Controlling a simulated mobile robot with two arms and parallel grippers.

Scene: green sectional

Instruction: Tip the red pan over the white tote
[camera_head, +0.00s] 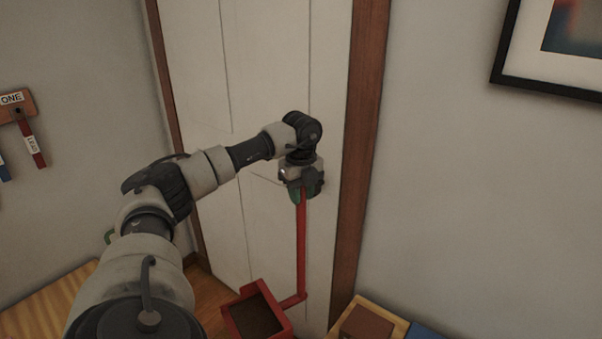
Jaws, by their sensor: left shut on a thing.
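My left gripper (302,193) is shut on the upper end of the red pan's long upright handle. The red pan (234,320) hangs below it, low in the head view, with its open box part facing up and toward me. A dark brown surface or content shows inside the pan; I cannot tell which. The lower edge of the pan is cut off by the frame. I see no white tote in this view. My right gripper is not in view.
A white door (270,60) with a brown frame (362,130) stands behind the arm. A wooden surface (45,310) is at lower left. A wooden tray (390,319) with a brown block (365,325) is at lower right, beside something blue (422,331). Tagged items hang left.

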